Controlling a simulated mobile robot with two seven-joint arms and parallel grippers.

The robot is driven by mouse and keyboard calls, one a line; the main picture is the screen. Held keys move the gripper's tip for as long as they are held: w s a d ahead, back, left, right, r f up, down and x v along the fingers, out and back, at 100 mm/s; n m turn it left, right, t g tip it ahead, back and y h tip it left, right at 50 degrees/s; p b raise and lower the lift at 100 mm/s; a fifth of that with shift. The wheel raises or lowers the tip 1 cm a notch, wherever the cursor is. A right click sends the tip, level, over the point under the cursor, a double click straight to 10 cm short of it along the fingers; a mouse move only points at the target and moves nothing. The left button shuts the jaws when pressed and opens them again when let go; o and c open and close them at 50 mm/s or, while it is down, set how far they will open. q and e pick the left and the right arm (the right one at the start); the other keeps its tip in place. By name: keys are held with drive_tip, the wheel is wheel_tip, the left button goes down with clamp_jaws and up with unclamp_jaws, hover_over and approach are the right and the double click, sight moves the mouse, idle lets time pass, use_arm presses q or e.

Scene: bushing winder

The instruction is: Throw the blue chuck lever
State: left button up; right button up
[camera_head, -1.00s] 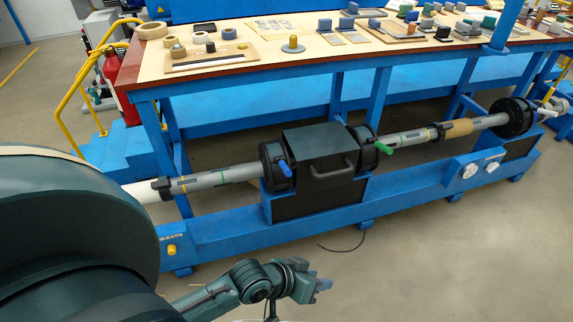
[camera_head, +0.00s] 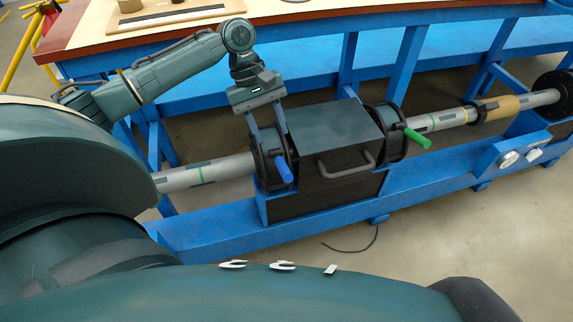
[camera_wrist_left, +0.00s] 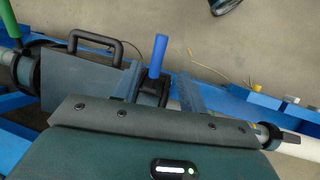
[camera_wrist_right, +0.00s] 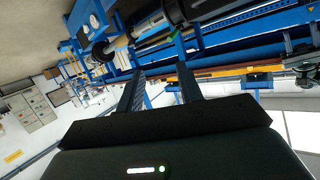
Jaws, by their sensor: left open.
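The blue chuck lever (camera_head: 284,171) sticks out from the front of the black left chuck (camera_head: 265,161), beside the dark central box (camera_head: 335,135). My left gripper (camera_head: 267,125) points down over the top of that chuck, its fingers apart. In the left wrist view the blue lever (camera_wrist_left: 157,56) stands beyond and between the open fingers (camera_wrist_left: 158,88), with no visible grip on it. My right gripper (camera_wrist_right: 162,82) shows only in its own wrist view, with its two fingers apart and nothing between them.
A green lever (camera_head: 417,138) sits on the chuck right of the box. The box has a front handle (camera_head: 346,166). A grey shaft (camera_head: 205,173) runs out left along the blue frame (camera_head: 215,222). The workbench (camera_head: 290,13) stands behind. Floor in front is clear except a cable.

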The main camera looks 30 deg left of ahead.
sight(285, 171)
use_arm(q)
drive_tip(key=b+x, duration=0.2)
drive_tip(key=x, duration=1.1)
drive_tip(key=shift+s+b, duration=0.1)
drive_tip(key=shift+b, duration=0.3)
clamp_jaws()
drive_tip(key=shift+r, duration=0.1)
